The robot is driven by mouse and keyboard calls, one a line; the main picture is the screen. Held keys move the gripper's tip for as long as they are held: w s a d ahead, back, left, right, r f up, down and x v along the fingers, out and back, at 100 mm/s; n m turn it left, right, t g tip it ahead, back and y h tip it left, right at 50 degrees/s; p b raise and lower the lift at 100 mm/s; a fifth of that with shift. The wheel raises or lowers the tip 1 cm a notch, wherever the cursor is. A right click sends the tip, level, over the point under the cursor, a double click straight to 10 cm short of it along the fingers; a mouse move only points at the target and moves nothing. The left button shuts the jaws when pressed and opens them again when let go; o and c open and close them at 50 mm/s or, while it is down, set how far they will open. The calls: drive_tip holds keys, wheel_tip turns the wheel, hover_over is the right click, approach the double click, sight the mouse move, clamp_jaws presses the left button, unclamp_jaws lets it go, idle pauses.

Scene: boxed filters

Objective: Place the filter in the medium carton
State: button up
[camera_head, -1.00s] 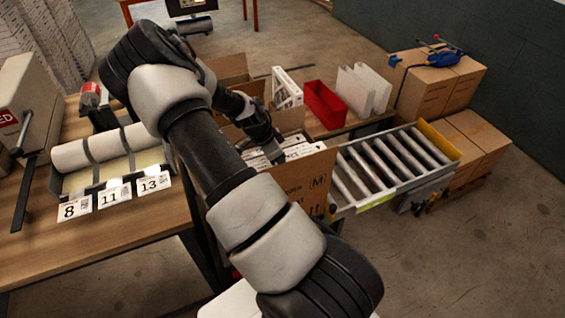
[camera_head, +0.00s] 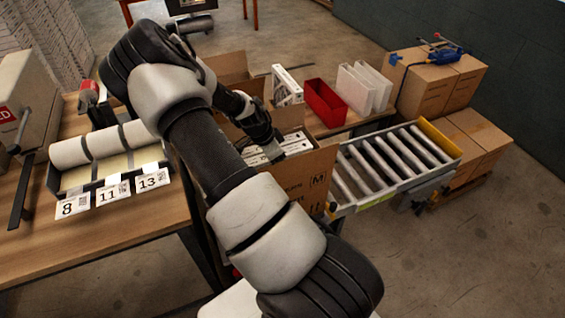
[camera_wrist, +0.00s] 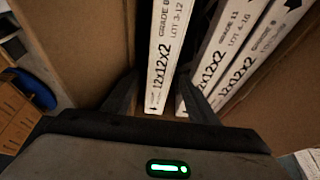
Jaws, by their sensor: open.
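The medium carton (camera_head: 303,184), brown with an M on its side, stands open right of the table. My gripper (camera_wrist: 158,82) points down into it, and in the head view the gripper (camera_head: 266,142) is partly hidden by my arm. Several white filters stand on edge inside, printed 12x12x2. The leftmost filter (camera_wrist: 168,40) lies between my two open fingers, which are apart from each other. I cannot tell whether a finger touches it. Other filters (camera_wrist: 232,45) stand close on the right.
A roller conveyor (camera_head: 395,160) is right of the carton. Behind are a red bin (camera_head: 325,103), white holders (camera_head: 364,88) and a white slotted item (camera_head: 287,85). Brown boxes (camera_head: 440,85) stand at back right.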

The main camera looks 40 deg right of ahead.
drive_tip(key=shift+r, duration=0.1)
drive_tip(key=shift+r+p, duration=0.35)
drive_tip(key=shift+p, duration=0.1)
drive_tip(key=v, duration=1.2)
drive_tip(key=s+a+r+n+t+y, duration=0.25)
drive_tip(key=a+r+n, duration=0.25)
drive_tip(key=a+r, duration=0.35)
drive_tip(key=s+a+r+n+t+y, duration=0.1)
drive_tip(key=s+a+r+n+y, duration=0.3)
drive_tip(key=a+r, duration=0.45)
drive_tip(key=s+a+r+n+t+h, duration=0.2)
drive_tip(key=s+a+r+n, duration=0.3)
drive_tip(key=s+r+n, duration=0.3)
drive_tip(key=s+n+t, duration=0.1)
drive_tip(key=s+n, duration=0.2)
drive_tip(key=s, duration=0.1)
drive_tip(key=shift+a+r+n, duration=0.3)
drive_tip(key=shift+a+r, duration=0.05)
drive_tip(key=shift+r, duration=0.05)
drive_tip(key=shift+d, duration=0.1)
